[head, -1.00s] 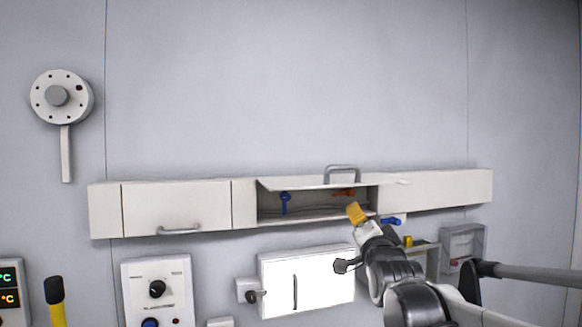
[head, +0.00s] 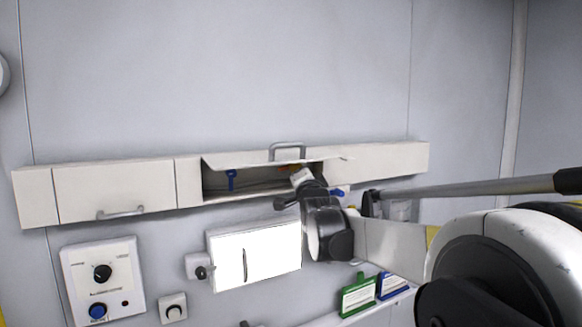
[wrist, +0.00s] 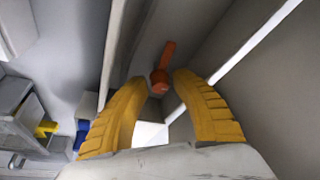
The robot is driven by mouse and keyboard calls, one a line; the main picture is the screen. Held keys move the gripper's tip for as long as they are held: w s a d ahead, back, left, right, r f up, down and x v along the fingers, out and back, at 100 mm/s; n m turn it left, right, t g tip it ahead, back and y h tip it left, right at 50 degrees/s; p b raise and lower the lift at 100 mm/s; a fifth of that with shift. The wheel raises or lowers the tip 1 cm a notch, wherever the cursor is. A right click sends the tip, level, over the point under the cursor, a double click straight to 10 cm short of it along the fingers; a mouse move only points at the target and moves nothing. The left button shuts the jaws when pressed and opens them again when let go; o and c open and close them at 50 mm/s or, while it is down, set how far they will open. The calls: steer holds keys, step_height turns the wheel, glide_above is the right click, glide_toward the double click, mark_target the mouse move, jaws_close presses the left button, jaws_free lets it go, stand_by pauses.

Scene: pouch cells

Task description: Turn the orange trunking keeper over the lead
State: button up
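The orange keeper (wrist: 163,66) shows in the wrist view inside the trunking, as a round hub with a flat arm pointing up and slightly right. In the head view only a sliver of the orange keeper (head: 284,168) shows behind my gripper. My gripper (wrist: 161,80) is open, its two yellow fingers on either side of the keeper's hub with gaps on both sides. Whether the fingertips reach past the hub is unclear. In the head view my gripper (head: 300,177) is at the right end of the trunking opening. I cannot make out the lead clearly.
The trunking (head: 380,165) runs along the wall, its lid (head: 250,158) raised over the opening. A blue keeper (head: 231,179) hangs inside at left. A white cabinet (head: 270,255) is below. A blue handle (wrist: 82,135) and a yellow part (wrist: 46,128) lie left in the wrist view.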

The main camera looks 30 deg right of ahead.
jaws_close()
steer(key=shift+n+b, duration=0.3)
steer(key=n+b, duration=0.1)
steer(key=n+t+y, duration=0.1)
steer(key=n, duration=0.1)
steer(key=shift+f+n+t+y+b, duration=0.1)
steer(key=shift+n+t+y+b, duration=0.2)
steer(key=shift+b, duration=0.1)
steer(key=n+y+b, duration=0.1)
steer(key=n, duration=0.2)
steer(key=n+t+y+b, duration=0.1)
steer(key=n, duration=0.2)
steer(key=shift+y, duration=0.4)
steer(key=n+y, duration=0.1)
steer(key=n, duration=0.2)
steer(key=n+y, duration=0.2)
steer(key=n, duration=0.2)
steer(key=shift+y+b, duration=0.3)
steer(key=shift+b, duration=0.1)
steer(key=shift+r+n+g+y, duration=0.15)
steer(key=shift+n+y, duration=0.5)
steer(key=shift+n, duration=0.75)
steer(key=shift+r+n+g+y, duration=0.15)
steer(key=shift+n+y, duration=0.5)
steer(key=shift+n, duration=0.75)
steer(key=shift+a+f+n, duration=0.1)
steer(key=shift+n, duration=0.2)
jaws_free()
